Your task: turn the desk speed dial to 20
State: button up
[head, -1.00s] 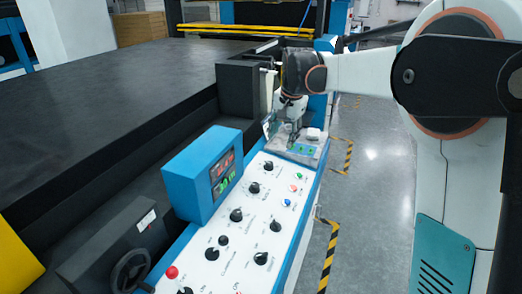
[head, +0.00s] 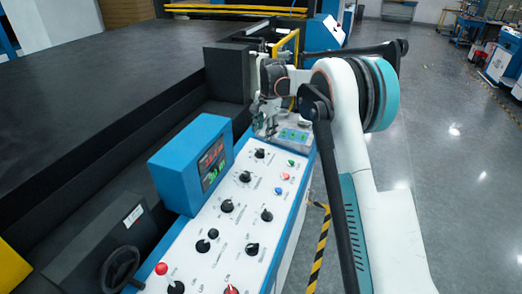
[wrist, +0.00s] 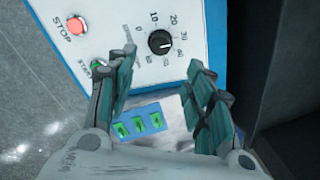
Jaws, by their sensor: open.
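A black round dial with a printed scale from 0 upward, 20 among its numbers, shows in the wrist view (wrist: 160,42). It appears to be the far knob on the white control panel in the head view (head: 259,153). Its pointer position is too small to read surely, and its name label is not legible. My gripper (wrist: 162,62) is open and empty, its fingers apart below the dial in the wrist view, not around it. In the head view my gripper (head: 262,118) hangs over the panel's far end, beyond the dial.
A red STOP button (wrist: 76,24) and a green START button (wrist: 97,66) sit left of the dial in the wrist view. A plate with green switches (head: 293,135) lies at the panel's far end. A blue display box (head: 185,175) and other knobs stand nearer.

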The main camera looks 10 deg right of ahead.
aim_at(261, 150)
jog(key=f, duration=0.3)
jog(key=w+f+b, duration=0.1)
jog(key=f, duration=0.6)
jog(key=shift+w+a+f+b, duration=0.25)
jog(key=shift+a+f+b, duration=0.05)
jog(key=shift+a+b, duration=0.1)
jog(key=shift+c, duration=0.4)
jog(key=c, duration=1)
